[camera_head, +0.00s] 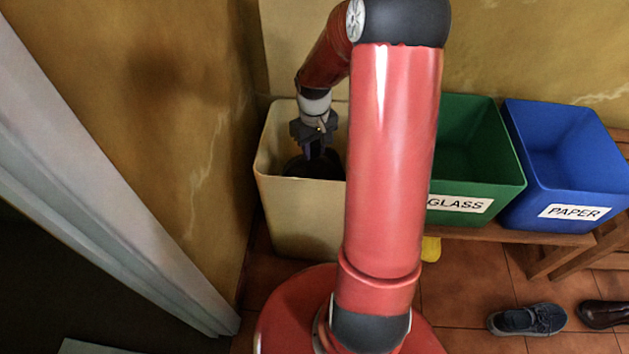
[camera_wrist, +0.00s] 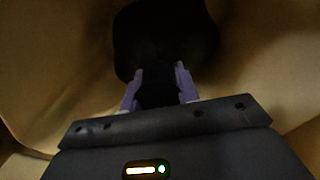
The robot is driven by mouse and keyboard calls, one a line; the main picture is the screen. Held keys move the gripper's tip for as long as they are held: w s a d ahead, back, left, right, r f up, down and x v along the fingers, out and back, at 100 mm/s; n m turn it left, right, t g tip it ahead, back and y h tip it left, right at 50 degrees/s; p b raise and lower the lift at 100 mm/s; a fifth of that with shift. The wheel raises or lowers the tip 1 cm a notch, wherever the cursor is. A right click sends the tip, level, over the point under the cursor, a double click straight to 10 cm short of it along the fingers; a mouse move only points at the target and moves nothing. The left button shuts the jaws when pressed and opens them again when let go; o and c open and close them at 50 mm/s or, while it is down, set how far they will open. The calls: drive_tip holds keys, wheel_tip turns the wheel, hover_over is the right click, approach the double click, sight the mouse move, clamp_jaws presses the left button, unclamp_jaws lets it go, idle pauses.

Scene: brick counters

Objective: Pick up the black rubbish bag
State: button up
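The black rubbish bag (camera_head: 297,166) is a dark rounded shape inside the cream bin (camera_head: 300,210), left of my arm in the head view. It also shows in the wrist view (camera_wrist: 163,35), with a narrower dark part reaching down between my fingers. My gripper (camera_head: 315,155) points down into the bin at the bag. In the wrist view the two fingers of my gripper (camera_wrist: 159,72) stand apart, one on each side of that dark part. It is too dark to tell whether they press on it. My arm hides the bin's right side in the head view.
A green bin (camera_head: 470,150) marked GLASS and a blue bin (camera_head: 565,160) marked PAPER stand on a wooden bench (camera_head: 500,236) to the right. Shoes (camera_head: 527,319) lie on the tiled floor. A wall and a pale door frame (camera_head: 130,220) close off the left.

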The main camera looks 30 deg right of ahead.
clamp_jaws()
idle(1.0)
